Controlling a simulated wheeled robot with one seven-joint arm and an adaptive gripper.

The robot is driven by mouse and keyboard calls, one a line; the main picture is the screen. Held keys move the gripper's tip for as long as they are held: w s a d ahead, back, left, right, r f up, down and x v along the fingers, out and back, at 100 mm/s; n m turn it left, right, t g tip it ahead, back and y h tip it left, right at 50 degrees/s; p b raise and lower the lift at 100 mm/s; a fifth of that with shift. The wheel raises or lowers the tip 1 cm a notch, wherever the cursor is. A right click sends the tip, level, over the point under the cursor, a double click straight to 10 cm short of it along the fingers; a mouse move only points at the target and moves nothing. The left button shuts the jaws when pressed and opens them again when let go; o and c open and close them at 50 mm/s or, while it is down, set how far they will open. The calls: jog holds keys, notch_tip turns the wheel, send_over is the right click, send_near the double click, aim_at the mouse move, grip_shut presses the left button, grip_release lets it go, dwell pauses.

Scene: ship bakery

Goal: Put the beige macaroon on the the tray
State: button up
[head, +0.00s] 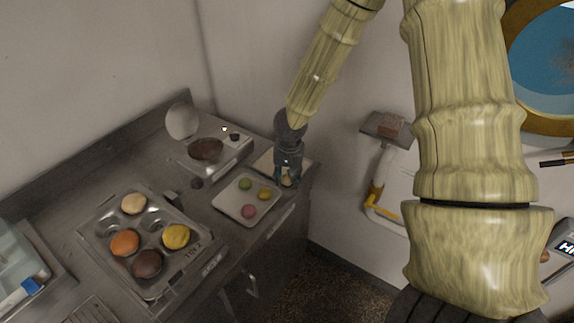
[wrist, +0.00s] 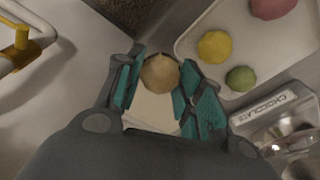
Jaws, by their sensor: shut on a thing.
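The beige macaroon (wrist: 160,73) sits between the teal-padded fingers of my gripper (wrist: 157,84), which is shut on it. In the head view my gripper (head: 288,176) is at the counter's right end, and the macaroon (head: 287,181) is mostly hidden by the fingers. A pale flat surface (wrist: 150,112) shows below the macaroon in the wrist view; I cannot tell whether they touch. A white tray (head: 228,206) lies left of my gripper in the head view. It holds a green, a yellow and a pink macaroon. The tray also shows at upper right in the wrist view (wrist: 196,70).
A muffin tin (head: 185,279) with several coloured buns stands on the counter at left. A container labelled chocolate (wrist: 265,107) is near my gripper. The wall is close behind.

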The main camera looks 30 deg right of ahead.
jog(key=w+d, duration=0.1)
jog(key=w, duration=0.1)
jog(key=w+d, duration=0.1)
jog(key=w, duration=0.1)
jog(key=w+d, duration=0.2)
jog(key=shift+w+d+f+p, duration=0.1)
jog(key=shift+w+f+p, duration=0.05)
jog(key=shift+f+p, duration=0.2)
notch_tip(320, 180, down, 4)
jog(key=b, duration=0.4)
jog(key=shift+r, duration=0.2)
jog(key=shift+f, duration=0.1)
jog(key=o, duration=0.5)
jog(key=shift+c, duration=0.2)
notch_tip(320, 180, up, 8)
jog(key=s+p, duration=0.1)
jog(key=p, duration=0.6)
jog(key=shift+a+f, duration=0.15)
jog(key=shift+a, duration=0.05)
